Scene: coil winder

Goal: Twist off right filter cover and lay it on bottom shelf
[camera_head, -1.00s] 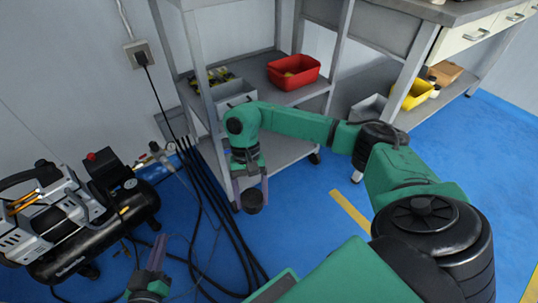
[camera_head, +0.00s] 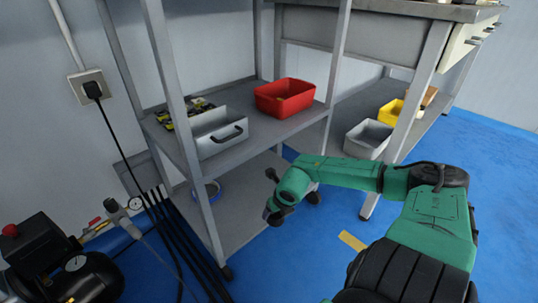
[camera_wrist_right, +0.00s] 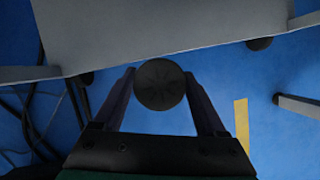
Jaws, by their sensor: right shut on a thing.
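The filter cover (camera_wrist_right: 160,84) is a dark round cap with faint ribs on its face. My right gripper (camera_wrist_right: 158,90) is shut on it, with one finger on each side in the wrist view. The grey bottom shelf (camera_head: 242,208) of the rack is left of my right wrist in the head view. In the wrist view the shelf (camera_wrist_right: 150,30) fills the top, and the cover overlaps its edge in the picture. My left gripper is out of view.
A blue ring-like item (camera_head: 208,192) is at the left of the bottom shelf. A red bin (camera_head: 285,97) and grey bin (camera_head: 217,132) stand on the shelf above. Rack posts (camera_head: 184,130) flank the opening. The compressor (camera_head: 62,270) and black hoses are at lower left.

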